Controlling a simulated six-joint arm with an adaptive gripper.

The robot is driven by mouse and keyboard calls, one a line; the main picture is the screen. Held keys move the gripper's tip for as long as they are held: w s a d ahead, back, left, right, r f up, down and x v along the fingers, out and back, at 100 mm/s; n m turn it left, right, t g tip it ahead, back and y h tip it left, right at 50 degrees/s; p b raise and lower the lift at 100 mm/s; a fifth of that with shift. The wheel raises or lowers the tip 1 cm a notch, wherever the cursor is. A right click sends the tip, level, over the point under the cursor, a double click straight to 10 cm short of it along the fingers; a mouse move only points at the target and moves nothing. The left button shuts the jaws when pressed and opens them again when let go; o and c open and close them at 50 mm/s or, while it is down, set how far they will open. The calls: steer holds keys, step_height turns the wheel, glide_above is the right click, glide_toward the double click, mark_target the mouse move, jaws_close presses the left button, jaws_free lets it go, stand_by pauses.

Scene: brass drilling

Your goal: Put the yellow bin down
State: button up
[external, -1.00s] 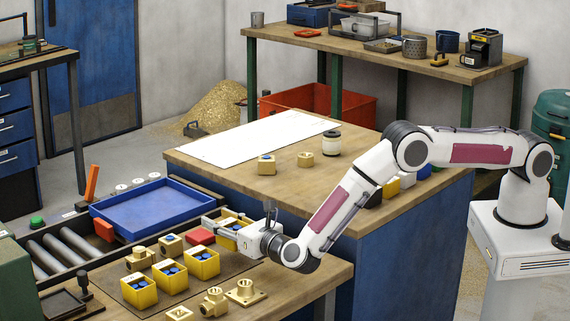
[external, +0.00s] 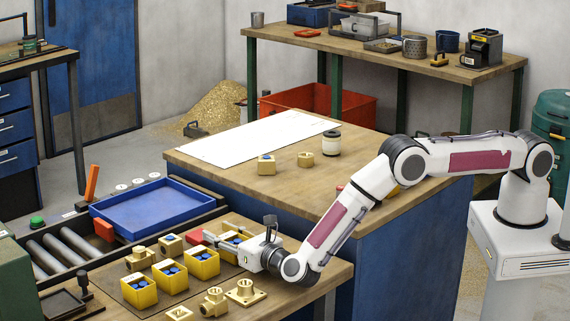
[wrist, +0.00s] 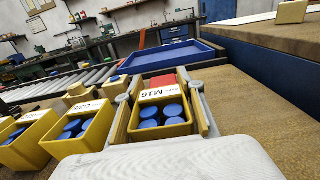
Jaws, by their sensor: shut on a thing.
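My gripper (external: 222,243) is low over the near bench, its fingers on both sides of a yellow bin (external: 234,238). In the wrist view the bin (wrist: 163,127) is upright between the fingers (wrist: 160,103), holds several blue round pieces and carries an "M16" label. The bin is in line with the row of other yellow bins, at about their height. Its base is hidden, so I cannot tell whether it touches the mat. A red block (wrist: 162,81) is just beyond it.
Several yellow bins stand to the left, the nearest one (external: 203,262) close to my gripper. Brass fittings (external: 245,292) lie at the front of the bench. A blue tray (external: 150,207) is on the conveyor behind. The wooden bench (wrist: 270,110) is clear to the right in the wrist view.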

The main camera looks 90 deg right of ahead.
steer(key=shift+f, duration=0.15)
steer(key=o, duration=1.2)
steer(key=shift+o, duration=0.2)
steer(key=shift+s+a+r, duration=0.2)
steer(key=shift+s+a, duration=0.1)
steer(key=shift+a, duration=0.05)
steer(key=v, duration=1.1)
steer(key=shift+s, duration=0.1)
steer(key=shift+r, duration=0.15)
